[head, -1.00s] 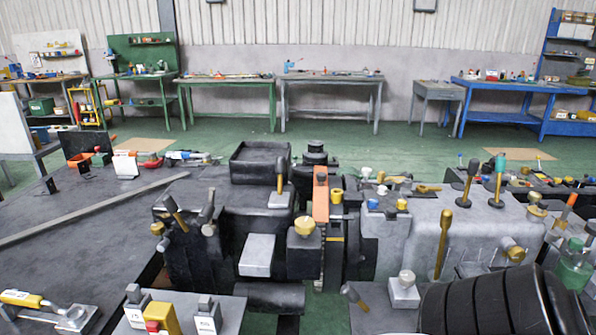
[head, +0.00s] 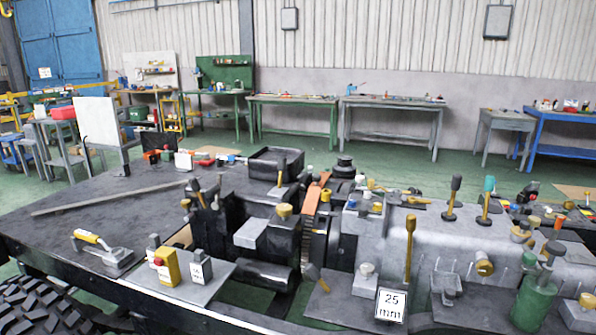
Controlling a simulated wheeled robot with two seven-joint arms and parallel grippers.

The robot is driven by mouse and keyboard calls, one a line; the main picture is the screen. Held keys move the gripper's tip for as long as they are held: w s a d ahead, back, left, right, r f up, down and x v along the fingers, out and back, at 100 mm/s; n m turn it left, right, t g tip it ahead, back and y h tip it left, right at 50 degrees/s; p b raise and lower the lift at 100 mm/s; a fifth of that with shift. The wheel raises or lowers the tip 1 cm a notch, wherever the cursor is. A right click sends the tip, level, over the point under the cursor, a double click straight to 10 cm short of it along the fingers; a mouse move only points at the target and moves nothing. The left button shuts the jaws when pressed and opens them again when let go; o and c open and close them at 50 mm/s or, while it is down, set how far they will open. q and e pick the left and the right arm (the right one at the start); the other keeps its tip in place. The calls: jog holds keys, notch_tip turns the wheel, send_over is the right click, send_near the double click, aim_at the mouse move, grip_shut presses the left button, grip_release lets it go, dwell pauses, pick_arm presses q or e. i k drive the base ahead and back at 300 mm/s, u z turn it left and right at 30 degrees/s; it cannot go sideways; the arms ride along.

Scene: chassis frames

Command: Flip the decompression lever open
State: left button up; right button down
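A large grey and black chassis assembly (head: 372,232) carries several levers. I cannot tell which one is the decompression lever. A tall brass lever (head: 409,247) stands upright on the front of the grey block. A black-knobbed lever (head: 454,196) and a teal-tipped lever (head: 488,197) stand upright on its top. A brass-and-black lever (head: 317,276) is tilted low at the front. A black-topped lever (head: 281,171) and a tilted lever (head: 198,192) are on the darker left part. Neither of my grippers is in view.
A yellow-handled tool (head: 97,245) lies on the flat dark deck (head: 90,205) at left. A yellow box (head: 166,266) sits on a grey plate at the front. A "25 mm" sign (head: 391,305) stands at the front. A tyre (head: 45,305) is at lower left. Benches line the back wall.

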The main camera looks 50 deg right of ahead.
aim_at(282, 161)
jog(key=z, duration=0.95)
